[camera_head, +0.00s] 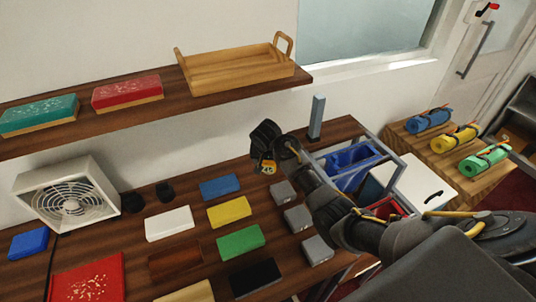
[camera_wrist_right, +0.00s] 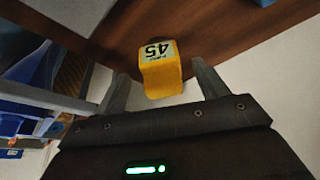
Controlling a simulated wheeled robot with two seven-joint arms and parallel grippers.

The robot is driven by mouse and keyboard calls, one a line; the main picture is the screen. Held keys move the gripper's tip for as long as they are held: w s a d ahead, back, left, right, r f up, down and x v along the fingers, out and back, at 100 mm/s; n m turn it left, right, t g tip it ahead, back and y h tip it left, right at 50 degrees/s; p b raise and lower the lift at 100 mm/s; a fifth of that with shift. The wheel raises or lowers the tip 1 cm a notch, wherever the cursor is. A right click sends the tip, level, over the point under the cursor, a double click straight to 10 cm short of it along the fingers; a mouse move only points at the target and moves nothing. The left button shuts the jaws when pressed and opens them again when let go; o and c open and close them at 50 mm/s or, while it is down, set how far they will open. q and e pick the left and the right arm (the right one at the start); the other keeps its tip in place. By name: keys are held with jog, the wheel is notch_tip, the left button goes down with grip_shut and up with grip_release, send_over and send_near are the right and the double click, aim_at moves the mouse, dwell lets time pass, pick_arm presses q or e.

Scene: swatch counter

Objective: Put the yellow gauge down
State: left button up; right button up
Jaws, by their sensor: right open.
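The yellow gauge (camera_wrist_right: 162,80) is a small yellow block with a pale label reading 45. In the right wrist view it lies between the two fingers of my right gripper (camera_wrist_right: 163,82), with a gap visible on each side. My right gripper is open around it. In the head view the gripper (camera_head: 266,160) is over the back right part of the dark wood counter (camera_head: 290,160), and a bit of the gauge (camera_head: 268,168) shows at its tips. I cannot tell whether the gauge's underside rests on the counter. My left gripper is not in view.
Blue, yellow (camera_head: 229,211), green and other coloured blocks lie left of the gripper, with grey blocks (camera_head: 284,192) nearer my right arm. A grey post (camera_head: 317,117) stands behind. A shelf with a wooden tray (camera_head: 235,70) hangs above. A cart with a blue bin (camera_head: 349,165) is right.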

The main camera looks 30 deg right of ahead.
jog(key=b+v, duration=0.1)
jog(key=v, duration=0.7)
jog(key=shift+f, duration=0.1)
